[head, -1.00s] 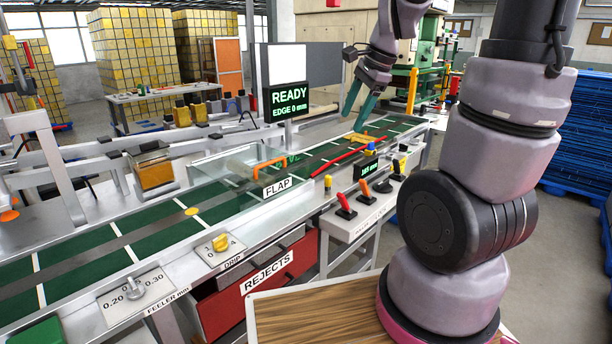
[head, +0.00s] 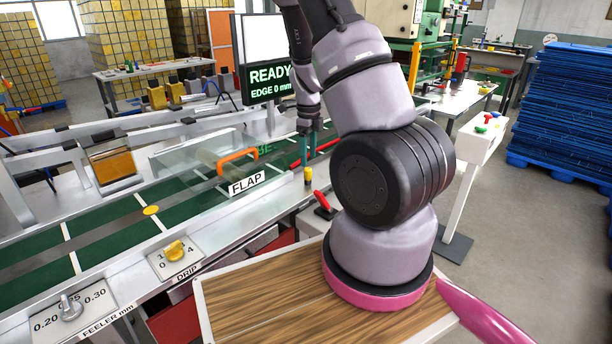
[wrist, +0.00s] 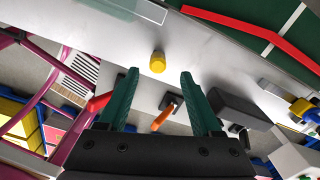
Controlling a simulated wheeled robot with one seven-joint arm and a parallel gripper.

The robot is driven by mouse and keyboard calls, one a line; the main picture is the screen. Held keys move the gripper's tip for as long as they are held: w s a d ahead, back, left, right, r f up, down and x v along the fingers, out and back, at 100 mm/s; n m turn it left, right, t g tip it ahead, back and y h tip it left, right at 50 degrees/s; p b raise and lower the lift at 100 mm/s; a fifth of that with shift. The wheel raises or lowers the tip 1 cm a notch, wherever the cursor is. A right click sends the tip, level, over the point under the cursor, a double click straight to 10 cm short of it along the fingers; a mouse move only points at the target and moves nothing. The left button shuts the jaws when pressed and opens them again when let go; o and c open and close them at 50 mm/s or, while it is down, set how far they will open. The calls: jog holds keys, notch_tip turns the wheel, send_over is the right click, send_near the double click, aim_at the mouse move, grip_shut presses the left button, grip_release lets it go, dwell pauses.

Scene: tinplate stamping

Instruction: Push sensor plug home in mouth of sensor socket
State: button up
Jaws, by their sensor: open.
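A short yellow cylinder (head: 308,176), which looks like the sensor plug, stands on the pale metal edge of the conveyor. In the wrist view the yellow cylinder (wrist: 157,62) lies ahead of the gap between my fingertips, apart from both. My gripper (head: 308,147) points down over the conveyor edge, close to the cylinder in the head view. Its teal fingers are spread and empty in the wrist view (wrist: 159,76). No socket mouth can be made out, so I cannot tell how deep the cylinder sits.
A clear guard with an orange handle (head: 238,154) stands over the belt left of my gripper. A red lever (head: 322,203) stands near the cylinder. An orange lever (wrist: 163,118) and a dark box (wrist: 238,108) show in the wrist view. A red rail (wrist: 245,30) crosses the green belt.

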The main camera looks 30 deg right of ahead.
aim_at(308, 168)
jog(key=shift+s+a+f, duration=0.1)
jog(key=shift+f, duration=3.05)
grip_shut()
